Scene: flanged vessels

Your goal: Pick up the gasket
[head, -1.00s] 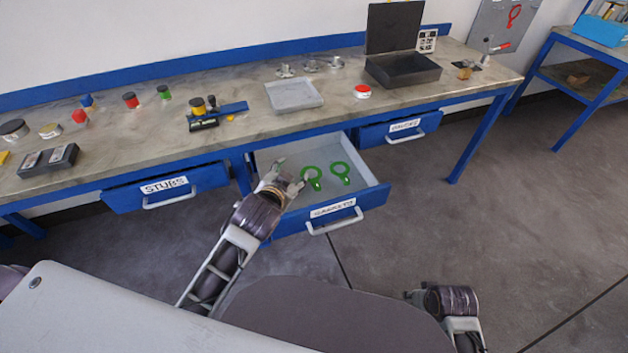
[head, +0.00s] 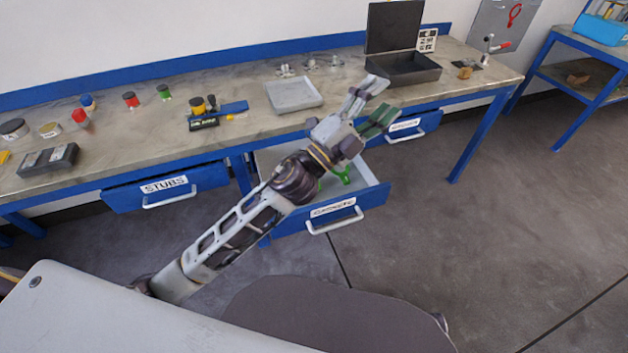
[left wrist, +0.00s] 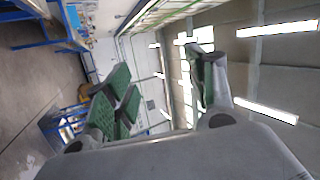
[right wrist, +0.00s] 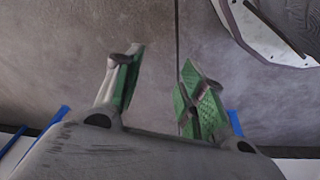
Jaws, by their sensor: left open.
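The open drawer (head: 375,197) of the bench holds green ring gaskets. Part of one green gasket (head: 343,176) shows past my left wrist. Only a sliver of green shows to its left, and the rest is hidden by my arm. My left gripper (head: 382,98) is open above and beyond the drawer, over the bench's front edge. It points up and to the right. The left wrist view shows its fingers (left wrist: 165,95) apart with nothing between them, facing windows and ceiling lights. My right gripper (right wrist: 155,85) is open and empty over the floor, and is not in the head view.
The bench top (head: 240,140) carries a grey tray (head: 294,95), an open black case (head: 403,68) and several small coloured parts. The stubs drawer (head: 166,187) is at the left, and another drawer (head: 404,127) is at the right. The floor on the right is clear.

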